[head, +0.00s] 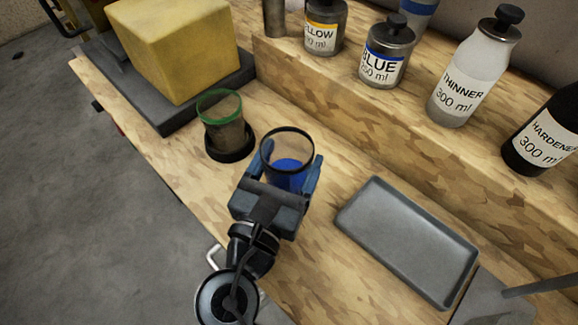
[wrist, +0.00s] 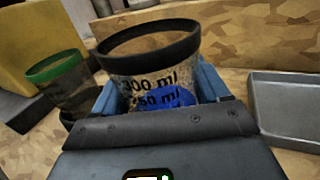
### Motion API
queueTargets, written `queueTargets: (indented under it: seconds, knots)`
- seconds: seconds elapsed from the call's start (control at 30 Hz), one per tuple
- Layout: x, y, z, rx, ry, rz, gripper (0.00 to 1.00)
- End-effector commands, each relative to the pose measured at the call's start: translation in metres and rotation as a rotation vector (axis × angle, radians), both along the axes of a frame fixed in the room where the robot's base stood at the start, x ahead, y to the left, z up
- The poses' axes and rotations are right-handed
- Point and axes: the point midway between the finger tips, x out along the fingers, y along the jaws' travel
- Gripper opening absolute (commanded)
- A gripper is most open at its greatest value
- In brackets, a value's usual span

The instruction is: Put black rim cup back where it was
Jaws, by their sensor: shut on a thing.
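The black rim cup (head: 287,154) is clear, with a dark rim and blue liquid at its bottom. My gripper (head: 289,180) is shut on it, with one blue finger on each side. In the wrist view the cup (wrist: 150,65) sits between the fingers (wrist: 160,95), with its volume marks facing me. The cup's base is hidden by my gripper, so I cannot tell whether it touches the bench.
A green rim cup (head: 224,122) stands on a round black base (head: 231,155) close to the left. A grey tray (head: 408,240) lies to the right. A yellow block (head: 178,50) is at the back left. Labelled bottles (head: 387,55) stand on a raised wooden step behind.

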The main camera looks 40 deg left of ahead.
Motion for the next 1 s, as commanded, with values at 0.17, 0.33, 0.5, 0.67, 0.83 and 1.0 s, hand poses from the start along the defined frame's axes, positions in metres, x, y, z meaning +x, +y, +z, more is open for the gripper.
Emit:
queueTargets:
  seconds: [0.17,0.33,0.5,0.67,0.83,1.0]
  knots:
    - [0.0,0.0,-0.019,-0.001,0.0,0.0,0.34]
    - [0.0,0.0,-0.019,0.0,-0.001,0.0,0.34]
    - [0.0,0.0,-0.021,0.0,0.0,0.0,0.34]
    - [0.0,0.0,-0.021,0.0,0.0,0.0,0.9]
    - [0.0,0.0,-0.02,0.0,0.0,0.0,1.0]
    - [0.0,0.0,-0.019,0.0,0.0,0.0,1.0]
